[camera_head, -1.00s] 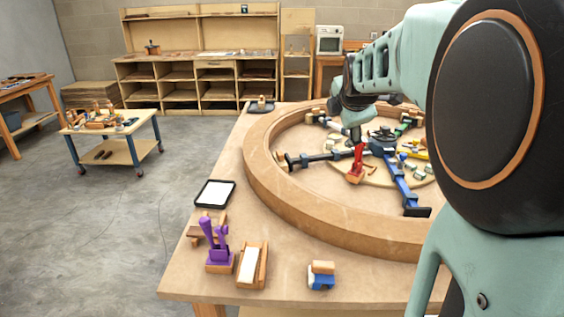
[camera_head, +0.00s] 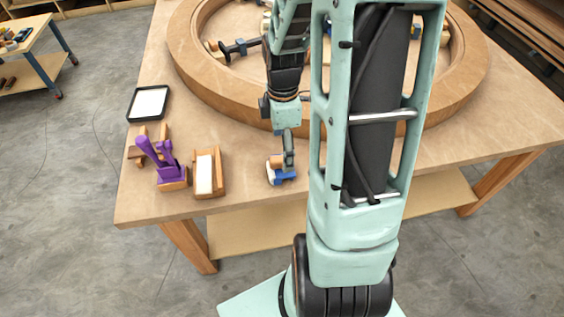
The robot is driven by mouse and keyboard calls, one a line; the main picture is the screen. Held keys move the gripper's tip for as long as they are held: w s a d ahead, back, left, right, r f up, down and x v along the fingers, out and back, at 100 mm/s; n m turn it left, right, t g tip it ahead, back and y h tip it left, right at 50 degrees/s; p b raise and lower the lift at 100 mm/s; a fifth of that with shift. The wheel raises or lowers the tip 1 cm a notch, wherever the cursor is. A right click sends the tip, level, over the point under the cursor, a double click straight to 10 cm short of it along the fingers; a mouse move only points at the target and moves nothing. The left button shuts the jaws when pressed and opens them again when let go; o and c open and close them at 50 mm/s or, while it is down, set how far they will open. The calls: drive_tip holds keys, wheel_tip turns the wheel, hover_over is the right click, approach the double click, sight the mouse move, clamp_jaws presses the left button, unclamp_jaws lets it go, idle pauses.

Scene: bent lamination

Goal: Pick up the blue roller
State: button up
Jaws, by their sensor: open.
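The blue roller (camera_head: 283,177), a small blue frame with a light wooden part, rests on the near edge area of the wooden table (camera_head: 240,200). My gripper (camera_head: 289,161) points down right at the roller, its dark finger overlapping the roller's upper right in the picture. It is open. I cannot tell whether a finger touches the roller, and the finger hides part of it.
Left of the roller are a wooden holder with a white pad (camera_head: 204,174) and a purple-handled tool (camera_head: 165,165). A black-framed white tray (camera_head: 148,104) lies farther back. A large wooden ring (camera_head: 215,75) fills the far side. My arm covers the table right of the roller.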

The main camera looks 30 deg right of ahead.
sight(281, 167)
drive_tip(key=shift+d+f, duration=0.15)
drive_tip(key=shift+f, duration=3.2)
drive_tip(key=shift+c, duration=0.5)
drive_tip(key=c, duration=1.4)
drive_tip(key=shift+r, duration=0.15)
